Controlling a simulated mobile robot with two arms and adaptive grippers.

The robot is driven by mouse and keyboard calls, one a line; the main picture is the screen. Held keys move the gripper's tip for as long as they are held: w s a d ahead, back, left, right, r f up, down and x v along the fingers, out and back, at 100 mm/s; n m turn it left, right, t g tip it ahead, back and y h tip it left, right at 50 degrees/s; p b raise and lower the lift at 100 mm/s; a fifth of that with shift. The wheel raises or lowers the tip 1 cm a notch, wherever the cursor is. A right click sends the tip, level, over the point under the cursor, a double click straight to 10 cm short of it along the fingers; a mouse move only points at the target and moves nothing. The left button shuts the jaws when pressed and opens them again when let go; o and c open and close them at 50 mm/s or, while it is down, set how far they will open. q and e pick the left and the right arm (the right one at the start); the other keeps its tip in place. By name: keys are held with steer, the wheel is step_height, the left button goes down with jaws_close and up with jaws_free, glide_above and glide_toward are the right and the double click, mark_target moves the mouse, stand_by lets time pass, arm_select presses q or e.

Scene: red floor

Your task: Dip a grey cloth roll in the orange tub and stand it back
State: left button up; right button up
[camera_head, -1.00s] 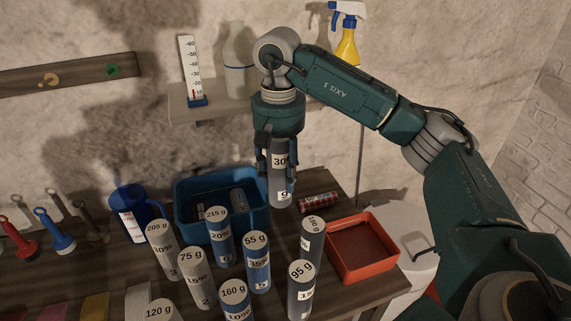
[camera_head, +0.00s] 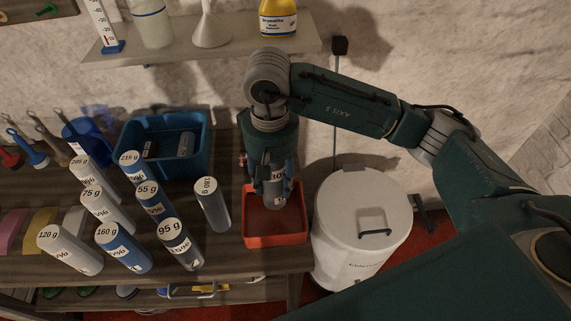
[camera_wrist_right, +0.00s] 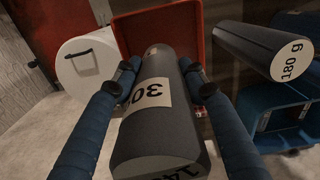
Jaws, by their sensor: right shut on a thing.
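My right gripper (camera_head: 271,187) is shut on a dark grey cloth roll (camera_head: 274,201) with a pale label whose number starts with 30. The roll is upright, over or in the orange tub (camera_head: 250,240); I cannot tell whether its lower end touches the tub's bottom. In the right wrist view the grey roll (camera_wrist_right: 160,115) sits between both fingers, with the orange tub (camera_wrist_right: 135,24) beyond its far end. Another grey roll marked 180 g (camera_head: 214,208) stands left of the tub, and a grey roll marked 95 g (camera_head: 183,248) stands nearer the front. My left gripper is not in view.
Several white, blue and grey rolls, such as the 160 g one (camera_head: 125,252), crowd the table left of the tub. A blue bin (camera_head: 196,172) stands behind them. A white lidded bin (camera_head: 362,215) stands right of the table. A shelf (camera_head: 225,50) runs along the wall.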

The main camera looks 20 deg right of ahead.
mark_target(270, 191)
steer(key=shift+a+f, duration=0.2)
steer(key=shift+f, duration=0.2)
steer(key=f, duration=0.2)
steer(key=f+b, duration=0.1)
steer(key=shift+w+a+f, duration=0.1)
steer(key=shift+a, duration=0.2)
steer(key=f, duration=0.2)
steer(key=f+b, duration=0.1)
steer(key=shift+d+f, duration=0.1)
steer(key=shift+d, duration=0.15)
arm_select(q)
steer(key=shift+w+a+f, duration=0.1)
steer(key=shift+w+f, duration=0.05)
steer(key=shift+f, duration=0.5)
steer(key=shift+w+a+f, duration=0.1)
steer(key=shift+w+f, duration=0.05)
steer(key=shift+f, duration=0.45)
arm_select(e)
steer(key=shift+f, duration=0.9)
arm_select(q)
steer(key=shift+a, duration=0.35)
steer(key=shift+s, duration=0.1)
arm_select(e)
steer(key=shift+r+p, duration=1.05)
steer(key=shift+r, duration=3.75)
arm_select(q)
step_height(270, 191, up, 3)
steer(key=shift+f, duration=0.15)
